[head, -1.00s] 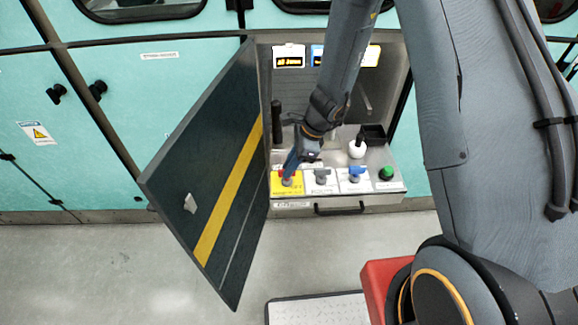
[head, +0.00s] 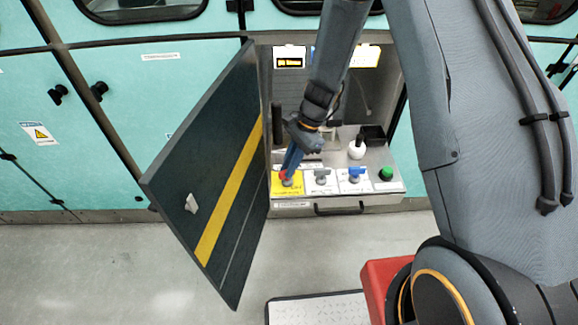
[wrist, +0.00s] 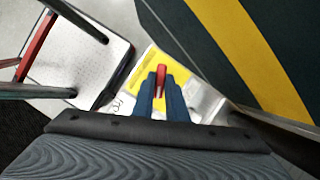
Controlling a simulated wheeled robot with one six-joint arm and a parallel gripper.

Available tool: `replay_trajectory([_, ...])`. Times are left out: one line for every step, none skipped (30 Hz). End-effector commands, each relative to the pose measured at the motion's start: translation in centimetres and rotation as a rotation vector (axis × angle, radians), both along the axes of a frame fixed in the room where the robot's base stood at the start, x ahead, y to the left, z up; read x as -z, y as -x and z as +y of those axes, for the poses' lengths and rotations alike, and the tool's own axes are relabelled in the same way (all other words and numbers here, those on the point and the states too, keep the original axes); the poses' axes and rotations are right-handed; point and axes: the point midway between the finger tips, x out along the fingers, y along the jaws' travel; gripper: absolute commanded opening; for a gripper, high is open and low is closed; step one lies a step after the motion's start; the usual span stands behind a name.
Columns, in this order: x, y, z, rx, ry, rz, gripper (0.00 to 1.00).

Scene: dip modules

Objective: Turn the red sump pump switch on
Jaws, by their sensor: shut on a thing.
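The red switch handle (wrist: 160,76) sits on a yellow label plate (wrist: 182,66) at the left end of the control panel. In the head view a bit of the red switch (head: 283,175) shows beside my fingers, on its yellow plate (head: 292,189). My gripper (wrist: 160,92) is shut on the red handle, with one blue finger on each side of it. In the head view my gripper (head: 289,172) reaches down to the panel's left end. The lower part of the switch is hidden by the fingers.
A grey switch (head: 321,177), a blue switch (head: 354,174) and a green button (head: 386,173) stand in a row to the right. The open dark door (head: 215,185) with a yellow stripe is close on the left. A white round-topped thing (head: 357,149) stands behind.

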Motion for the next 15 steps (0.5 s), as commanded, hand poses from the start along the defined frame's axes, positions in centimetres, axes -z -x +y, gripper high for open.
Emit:
replay_trajectory([0.03, -0.15, 0.07, -0.046, -0.001, -0.001, 0.0])
replay_trajectory([0.04, -0.18, 0.08, -0.075, -0.001, -0.002, 0.0])
replay_trajectory([0.03, -0.25, 0.09, -0.113, 0.0, -0.002, 0.0])
replay_trajectory([0.04, -0.26, 0.11, -0.141, -0.001, -0.002, 0.0])
replay_trajectory([0.05, -0.27, 0.1, -0.169, 0.0, -0.002, 0.0])
replay_trajectory([0.05, -0.31, 0.13, -0.207, 0.0, -0.002, 0.0])
replay_trajectory([0.04, -0.34, 0.14, -0.236, 0.0, -0.003, 0.0])
replay_trajectory([0.05, -0.38, 0.15, -0.264, 0.0, -0.002, 0.0])
replay_trajectory([0.05, -0.36, 0.2, -0.302, -0.001, -0.001, 0.0])
replay_trajectory([0.05, -0.37, 0.2, -0.332, 0.0, -0.002, 0.0])
replay_trajectory([0.06, -0.42, 0.24, -0.359, 0.0, -0.003, 0.0])
replay_trajectory([0.04, -0.43, 0.25, -0.399, 0.0, -0.002, 0.0])
replay_trajectory([0.05, -0.45, 0.27, -0.427, 0.0, -0.002, 0.0])
replay_trajectory([0.06, -0.46, 0.27, -0.455, 0.001, -0.003, 0.0])
replay_trajectory([0.06, -0.46, 0.29, -0.493, 0.0, -0.002, 0.0])
